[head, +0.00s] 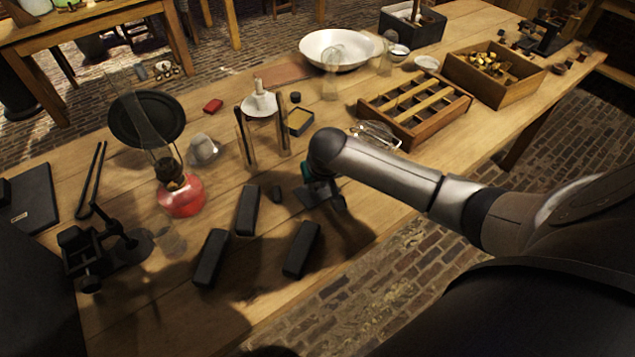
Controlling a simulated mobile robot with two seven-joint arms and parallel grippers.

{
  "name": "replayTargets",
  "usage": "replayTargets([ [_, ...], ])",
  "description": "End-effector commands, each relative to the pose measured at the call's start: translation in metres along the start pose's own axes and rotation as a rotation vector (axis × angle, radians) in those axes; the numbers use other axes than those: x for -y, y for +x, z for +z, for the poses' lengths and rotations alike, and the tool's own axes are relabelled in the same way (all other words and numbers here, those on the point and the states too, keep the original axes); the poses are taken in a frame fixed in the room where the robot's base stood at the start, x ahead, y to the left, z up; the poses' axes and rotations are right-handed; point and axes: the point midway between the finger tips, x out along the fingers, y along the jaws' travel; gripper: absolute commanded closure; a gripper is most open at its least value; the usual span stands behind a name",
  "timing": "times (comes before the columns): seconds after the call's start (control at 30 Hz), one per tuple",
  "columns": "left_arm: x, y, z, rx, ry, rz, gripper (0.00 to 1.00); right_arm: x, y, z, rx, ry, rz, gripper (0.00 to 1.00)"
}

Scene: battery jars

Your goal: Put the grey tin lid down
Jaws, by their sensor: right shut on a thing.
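My right gripper (322,192) is low over the wooden table (225,300), just right of the dark oblong blocks, at the end of my arm coming in from the right. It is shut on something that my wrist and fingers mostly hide. I take it to be the grey tin lid, but its outline cannot be made out. I cannot tell whether the held thing touches the table. My left gripper is not in view.
Dark oblong blocks (247,210) lie left of the gripper. A compartmented wooden tray (440,122) is at the right. Bare table lies near the front edge.

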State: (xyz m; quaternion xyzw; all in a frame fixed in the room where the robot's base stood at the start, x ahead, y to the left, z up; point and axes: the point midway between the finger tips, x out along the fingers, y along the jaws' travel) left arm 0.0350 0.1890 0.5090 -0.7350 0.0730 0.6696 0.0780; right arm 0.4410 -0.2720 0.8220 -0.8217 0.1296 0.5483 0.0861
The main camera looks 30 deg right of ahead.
Motion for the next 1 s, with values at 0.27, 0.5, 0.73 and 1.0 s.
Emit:
replayTargets([
  [0.27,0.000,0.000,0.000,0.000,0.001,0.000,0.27,0.000,0.003,0.001,0.000,0.000,0.001,0.61],
  [0.5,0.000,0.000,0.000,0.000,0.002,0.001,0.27,0.000,0.003,0.001,0.000,0.000,0.001,0.49],
  [0.73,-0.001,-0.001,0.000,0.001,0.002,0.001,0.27,0.000,-0.004,-0.001,0.000,-0.001,0.000,0.49],
  [1.0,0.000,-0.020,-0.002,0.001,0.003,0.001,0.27,0.000,-0.050,-0.002,-0.002,-0.001,-0.001,0.49],
])
